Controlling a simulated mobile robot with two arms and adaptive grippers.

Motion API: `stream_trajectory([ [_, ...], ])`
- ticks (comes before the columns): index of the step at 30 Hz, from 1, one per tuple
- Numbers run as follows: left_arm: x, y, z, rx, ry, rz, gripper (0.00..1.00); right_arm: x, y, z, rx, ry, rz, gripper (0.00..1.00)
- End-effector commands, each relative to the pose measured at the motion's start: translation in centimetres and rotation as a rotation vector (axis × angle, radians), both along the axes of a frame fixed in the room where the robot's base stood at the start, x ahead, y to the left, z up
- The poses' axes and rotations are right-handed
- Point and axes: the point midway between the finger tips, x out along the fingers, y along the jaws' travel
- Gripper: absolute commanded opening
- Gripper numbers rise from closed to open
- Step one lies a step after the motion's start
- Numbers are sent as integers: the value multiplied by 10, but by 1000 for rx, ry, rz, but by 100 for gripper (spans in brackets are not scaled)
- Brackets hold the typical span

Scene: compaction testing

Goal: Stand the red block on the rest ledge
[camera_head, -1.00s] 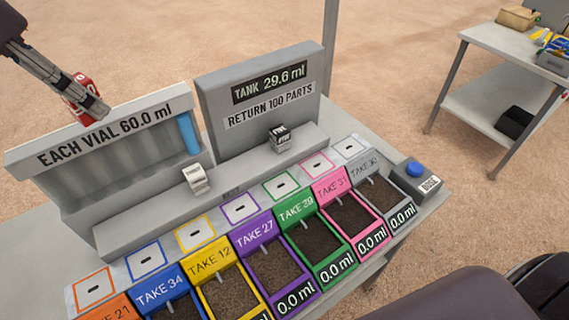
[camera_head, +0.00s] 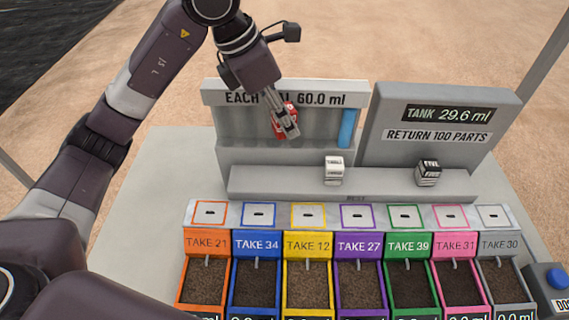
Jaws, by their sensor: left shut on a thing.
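The red block (camera_head: 278,128) is held between the fingers of my left gripper (camera_head: 289,130), which is shut on it. Gripper and block are in front of the grey vial rack (camera_head: 230,130), above the ledge; the fingers hide part of the block. The rest ledge (camera_head: 275,184) is a long grey step below the rack and the tank panel. A white block (camera_head: 333,170) and a black block (camera_head: 427,173) stand on it, and its left part is bare. My right gripper is not in view.
A blue vial (camera_head: 347,128) stands at the rack's right end. The tank panel (camera_head: 440,115) reads 29.6 ml. Several coloured soil bins, such as the orange one (camera_head: 205,285), line the front, with slotted cards behind them. A blue button (camera_head: 558,277) is at far right.

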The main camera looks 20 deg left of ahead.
Motion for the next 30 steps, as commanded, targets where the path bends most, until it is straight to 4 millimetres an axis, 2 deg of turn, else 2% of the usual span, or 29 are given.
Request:
stream_trajectory([
  [6, -2, 0, -54, 0, 8, 0, 0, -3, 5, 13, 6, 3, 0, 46],
  [12, -1, 0, -93, -1, 2, -2, 0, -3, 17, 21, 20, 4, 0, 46],
  [17, 0, -1, -107, -2, 1, -2, 0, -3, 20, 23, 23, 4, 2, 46],
  [24, -1, -1, -138, -1, 2, -2, 0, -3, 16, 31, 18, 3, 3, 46],
  [30, 0, -1, -143, -1, -2, -2, 0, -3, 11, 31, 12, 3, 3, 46],
])
